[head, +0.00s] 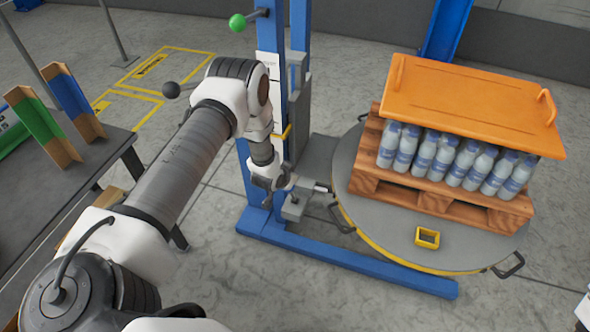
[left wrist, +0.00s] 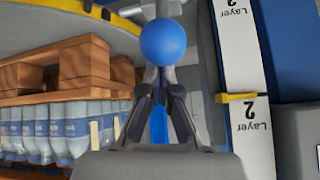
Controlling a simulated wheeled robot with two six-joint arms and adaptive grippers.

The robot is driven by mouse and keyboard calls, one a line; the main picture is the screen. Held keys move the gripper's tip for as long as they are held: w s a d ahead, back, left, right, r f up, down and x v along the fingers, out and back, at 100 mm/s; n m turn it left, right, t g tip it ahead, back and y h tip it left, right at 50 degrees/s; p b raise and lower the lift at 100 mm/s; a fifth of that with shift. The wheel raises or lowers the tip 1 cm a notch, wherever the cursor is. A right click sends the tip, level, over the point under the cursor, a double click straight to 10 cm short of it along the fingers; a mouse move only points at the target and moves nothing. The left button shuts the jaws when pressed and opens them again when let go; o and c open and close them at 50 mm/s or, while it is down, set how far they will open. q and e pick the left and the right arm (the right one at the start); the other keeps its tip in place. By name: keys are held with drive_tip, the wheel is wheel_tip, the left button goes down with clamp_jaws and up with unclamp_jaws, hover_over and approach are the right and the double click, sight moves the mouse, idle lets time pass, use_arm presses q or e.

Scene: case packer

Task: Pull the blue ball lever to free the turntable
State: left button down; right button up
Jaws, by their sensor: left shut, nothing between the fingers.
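The blue ball (left wrist: 163,42) of the lever shows in the left wrist view, just beyond my left gripper's fingertips (left wrist: 160,76). The fingers are closed together with nothing between them; whether they touch the ball I cannot tell. In the head view my left gripper (head: 270,188) is low beside the blue column, left of the turntable, and the blue ball is hidden there. The round grey turntable (head: 385,225) has a yellow rim and carries a pallet (head: 445,202) of bottles under an orange tray. My right gripper is out of view.
The blue column (head: 273,45) has a green ball lever (head: 238,22) near its top and a black ball lever (head: 170,90) lower down. Its blue foot (head: 340,262) runs along the floor. A dark table (head: 60,195) stands at left. Black handles stick out from the turntable's rim.

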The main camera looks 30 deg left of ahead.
use_arm(q)
drive_tip(key=shift+s+d, duration=0.15)
drive_tip(key=shift+s, duration=0.65)
drive_tip(key=shift+s+d+f, duration=0.15)
drive_tip(key=shift+s+f, duration=0.15)
drive_tip(key=shift+s, duration=0.1)
drive_tip(key=w+r, duration=0.3)
drive_tip(key=r, duration=0.1)
drive_tip(key=s+d+r, duration=0.1)
drive_tip(key=s+r, duration=0.3)
drive_tip(key=s, duration=0.3)
drive_tip(key=shift+s+d+r, duration=0.15)
drive_tip(key=shift+d+r, duration=0.1)
